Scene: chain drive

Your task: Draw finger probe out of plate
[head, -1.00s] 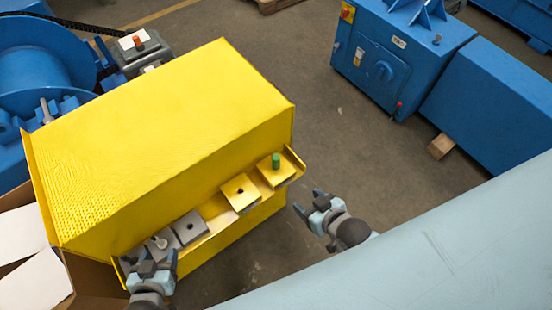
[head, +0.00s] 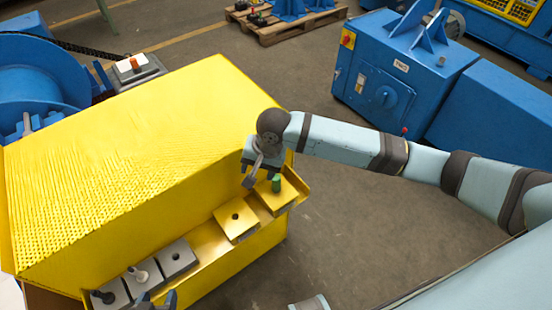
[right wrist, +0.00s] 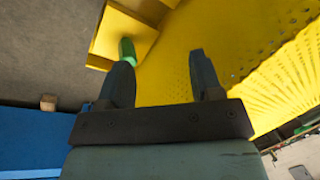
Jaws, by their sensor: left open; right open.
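Small square plates line a yellow ledge (head: 207,240). A green upright peg (head: 276,184) stands in the end yellow plate (head: 265,200); it also shows in the right wrist view (right wrist: 127,50). A light grey peg (head: 140,275) stands in a grey plate near the other end, beside a dark peg (head: 106,297). I cannot tell which peg is the finger probe. My right gripper (head: 261,178) is open and empty, just beside the green peg; in the right wrist view (right wrist: 160,60) the peg is by the left finger. My left gripper (head: 155,300) is open, partly cut off, below the grey plates.
A yellow plate (head: 236,222) and a grey plate (head: 177,257) show empty holes. The large yellow box (head: 150,140) rises behind the ledge. Blue cabinets (head: 385,80) stand beyond, with open floor (head: 340,230) to the right.

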